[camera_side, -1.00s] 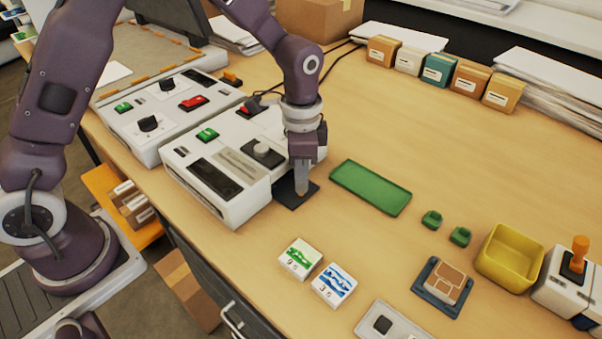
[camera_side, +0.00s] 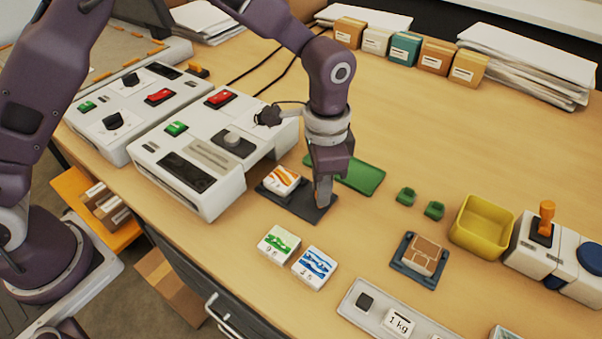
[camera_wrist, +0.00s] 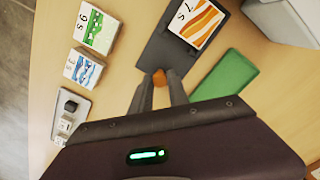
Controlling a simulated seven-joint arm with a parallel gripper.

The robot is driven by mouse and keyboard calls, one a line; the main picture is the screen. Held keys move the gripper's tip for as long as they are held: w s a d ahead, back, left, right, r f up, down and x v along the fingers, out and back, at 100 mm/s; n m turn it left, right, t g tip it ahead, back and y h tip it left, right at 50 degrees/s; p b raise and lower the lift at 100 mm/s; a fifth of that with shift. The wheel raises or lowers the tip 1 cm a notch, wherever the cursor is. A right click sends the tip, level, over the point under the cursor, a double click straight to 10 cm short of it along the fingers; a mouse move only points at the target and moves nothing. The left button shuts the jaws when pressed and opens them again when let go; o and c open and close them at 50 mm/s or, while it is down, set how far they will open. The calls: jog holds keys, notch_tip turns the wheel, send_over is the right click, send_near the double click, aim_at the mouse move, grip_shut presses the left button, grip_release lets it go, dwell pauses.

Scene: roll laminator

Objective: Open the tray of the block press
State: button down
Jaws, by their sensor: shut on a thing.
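The block press is the white machine (camera_side: 205,170) with a green switch, a red switch and a round knob. Its dark flat tray (camera_side: 300,207) is drawn out at its right side, and a square block with orange stripes (camera_side: 281,180) lies on it. My gripper (camera_side: 322,198) is at the tray's outer end. In the wrist view, my gripper's fingers (camera_wrist: 160,85) are shut around the tray's small orange knob (camera_wrist: 159,76). The tray (camera_wrist: 160,47) and the striped block (camera_wrist: 196,20) lie beyond the fingers there.
A green flat tray (camera_side: 360,174) lies just behind my gripper. Green-pictured (camera_side: 279,244) and blue-pictured (camera_side: 314,267) blocks lie in front. A blue-edged dish with a brown block (camera_side: 420,258), a yellow bin (camera_side: 481,227) and a long grey tray (camera_side: 369,318) stand right. A similar white machine (camera_side: 135,110) stands left.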

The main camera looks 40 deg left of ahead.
jog(key=shift+d, duration=0.1)
jog(key=c, duration=1.5)
grip_release()
jog(key=shift+c, duration=0.2)
jog(key=shift+r, duration=0.15)
notch_tip(320, 180, up, 7)
jog(key=shift+f, duration=0.1)
